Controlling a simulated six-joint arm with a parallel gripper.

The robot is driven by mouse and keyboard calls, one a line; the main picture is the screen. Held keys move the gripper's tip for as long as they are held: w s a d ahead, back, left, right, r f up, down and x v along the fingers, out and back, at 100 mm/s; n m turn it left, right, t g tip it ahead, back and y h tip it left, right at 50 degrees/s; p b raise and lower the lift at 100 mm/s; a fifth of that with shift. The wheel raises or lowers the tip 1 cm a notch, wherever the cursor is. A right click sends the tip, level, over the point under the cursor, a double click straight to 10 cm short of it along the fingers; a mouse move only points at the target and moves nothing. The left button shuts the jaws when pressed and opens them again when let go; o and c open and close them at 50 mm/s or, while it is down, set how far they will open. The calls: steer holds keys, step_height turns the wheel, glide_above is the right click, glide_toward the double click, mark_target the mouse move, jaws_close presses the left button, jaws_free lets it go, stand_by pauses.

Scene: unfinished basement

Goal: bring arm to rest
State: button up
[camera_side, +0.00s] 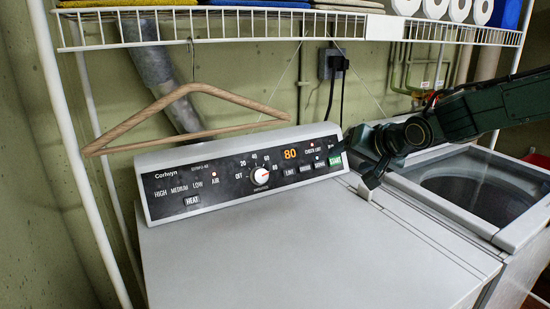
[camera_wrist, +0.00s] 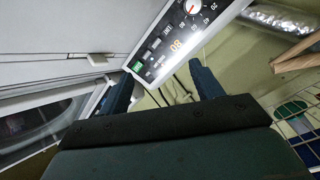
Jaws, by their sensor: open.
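My gripper (camera_side: 358,161) is at the right end of the dryer's control panel (camera_side: 245,174), close to the green button (camera_side: 336,160). I cannot tell whether a fingertip touches the panel. In the wrist view my gripper (camera_wrist: 160,84) has its two dark fingers apart with nothing between them. The panel also shows there (camera_wrist: 170,40), with its green button (camera_wrist: 137,66) near the left finger. The panel's display reads 80, and the dial (camera_side: 260,176) has a red pointer.
A wooden hanger (camera_side: 140,120) hangs from the wire shelf (camera_side: 240,28) above the panel. The dryer top (camera_side: 290,255) is clear. A washer (camera_side: 470,190) with an open tub stands at the right. A silver duct (camera_side: 165,75) runs behind the panel.

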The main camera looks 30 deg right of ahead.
steer(key=s+d+n+g, duration=0.2)
steer(key=s+n, duration=0.2)
steer(key=s, duration=1.2)
steer(key=s+d+n+g, duration=0.3)
steer(key=s, duration=1.4)
steer(key=shift+f+n+y, duration=0.15)
steer(key=shift+n+y, duration=0.25)
